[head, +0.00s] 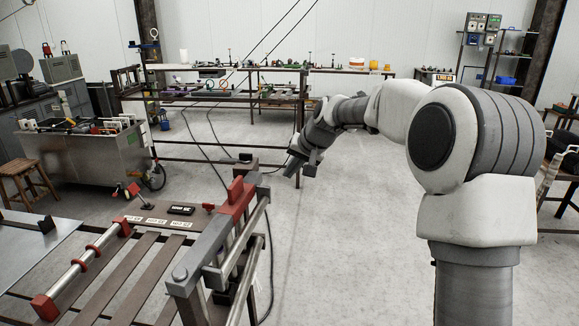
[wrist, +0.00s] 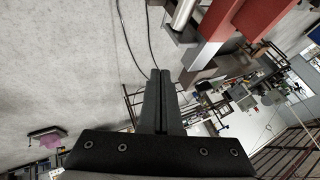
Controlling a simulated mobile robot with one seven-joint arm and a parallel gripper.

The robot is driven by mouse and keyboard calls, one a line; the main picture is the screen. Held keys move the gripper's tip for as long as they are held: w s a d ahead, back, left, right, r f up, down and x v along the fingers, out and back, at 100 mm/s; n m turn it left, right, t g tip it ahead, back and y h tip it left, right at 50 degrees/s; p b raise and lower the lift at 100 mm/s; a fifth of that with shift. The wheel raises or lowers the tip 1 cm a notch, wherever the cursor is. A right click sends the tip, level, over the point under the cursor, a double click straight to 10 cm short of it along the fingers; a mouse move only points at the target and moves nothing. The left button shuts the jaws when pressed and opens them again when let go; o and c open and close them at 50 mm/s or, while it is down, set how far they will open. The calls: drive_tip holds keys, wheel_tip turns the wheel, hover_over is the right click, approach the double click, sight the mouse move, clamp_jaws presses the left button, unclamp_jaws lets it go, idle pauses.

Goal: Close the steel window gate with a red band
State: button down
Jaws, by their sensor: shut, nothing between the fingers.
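A long grey steel bar (head: 212,238) with a red band (head: 238,197) and a red handle-like block on top runs along the right side of the slatted bench; I take it to be the window gate. I cannot tell how far it stands open. Its red part also shows large at the top right of the wrist view (wrist: 262,28). My gripper (head: 290,173) is beyond and to the right of the gate's far end, apart from it, pointing down and left. In the wrist view, its two dark fingers (wrist: 160,76) are together with nothing between them.
Parallel steel rails (head: 243,254) run beside the gate. The slatted bench (head: 118,296) carries a rod with red clamps (head: 82,266). Cables hang near the gripper. A long workbench (head: 210,96) stands behind. Open floor (head: 345,240) lies to the right.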

sight(252, 175)
drive_tip(key=w+a+f+p, duration=0.2)
drive_tip(key=w+a+f, duration=0.2)
drive_tip(key=a+f, duration=0.1)
drive_tip(key=shift+w+a, duration=0.2)
drive_tip(key=shift+a, duration=0.25)
drive_tip(key=shift+n+g+y, duration=0.3)
drive_tip(key=shift+n, duration=0.4)
drive_tip(key=a, duration=0.1)
drive_tip(key=w+a, duration=0.1)
drive_tip(key=a+p, duration=0.1)
drive_tip(key=a, duration=0.1)
drive_tip(key=shift+w+a, duration=0.1)
drive_tip(key=shift+w, duration=0.2)
drive_tip(key=shift+a+r, duration=0.1)
drive_tip(key=shift+a, duration=0.2)
